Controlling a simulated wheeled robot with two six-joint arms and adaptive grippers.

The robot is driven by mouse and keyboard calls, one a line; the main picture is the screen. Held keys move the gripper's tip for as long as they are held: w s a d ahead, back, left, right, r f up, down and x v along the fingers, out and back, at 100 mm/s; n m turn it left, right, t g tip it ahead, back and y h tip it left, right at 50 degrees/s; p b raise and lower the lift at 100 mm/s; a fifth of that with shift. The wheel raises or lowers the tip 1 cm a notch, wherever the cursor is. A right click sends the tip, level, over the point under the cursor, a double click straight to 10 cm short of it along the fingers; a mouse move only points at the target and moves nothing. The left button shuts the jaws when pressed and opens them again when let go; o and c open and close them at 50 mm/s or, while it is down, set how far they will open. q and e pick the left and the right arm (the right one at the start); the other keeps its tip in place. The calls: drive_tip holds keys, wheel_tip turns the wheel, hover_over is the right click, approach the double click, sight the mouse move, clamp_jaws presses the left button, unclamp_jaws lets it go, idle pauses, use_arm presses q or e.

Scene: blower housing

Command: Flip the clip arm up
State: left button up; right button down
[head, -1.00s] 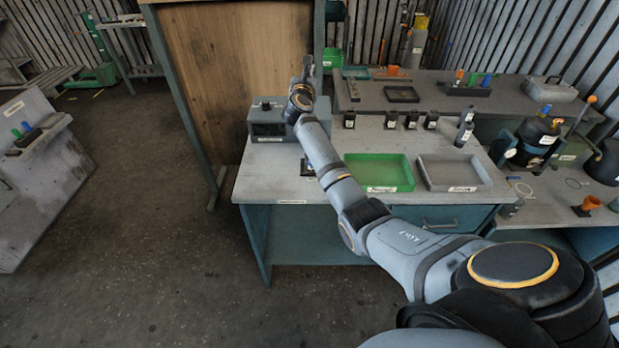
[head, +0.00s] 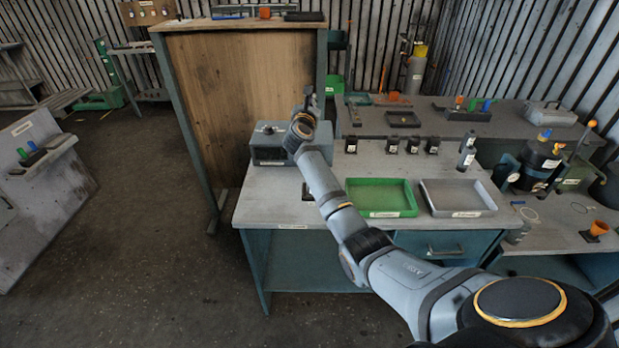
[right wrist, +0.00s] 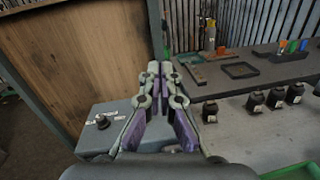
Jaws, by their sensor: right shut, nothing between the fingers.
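My right gripper (head: 308,97) is shut and empty above the back of the bench, next to the grey box (head: 270,152) with a dark knob. In the right wrist view its closed fingers (right wrist: 160,70) point away toward the back edge, with the grey box (right wrist: 90,135) below and to the left. I cannot make out a clip arm for certain. A black drum (head: 533,165) stands at the right, with an orange-tipped lever (head: 577,140) beside it. A small dark part (head: 307,192) lies on the bench, partly behind my right arm. My left gripper is out of view.
The bench holds a green tray (head: 381,197), a grey tray (head: 457,197) and several small black bottles (head: 412,146). A wooden panel (head: 240,100) stands at the back left. The bench's left front (head: 265,205) is clear. Open floor lies at the left.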

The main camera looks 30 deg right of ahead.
drive_tip(key=s+a+f+b, duration=0.5)
drive_tip(key=s+a+f, duration=0.1)
drive_tip(key=f, duration=0.2)
drive_tip(key=shift+s+f, duration=0.25)
drive_tip(key=shift+f, duration=0.1)
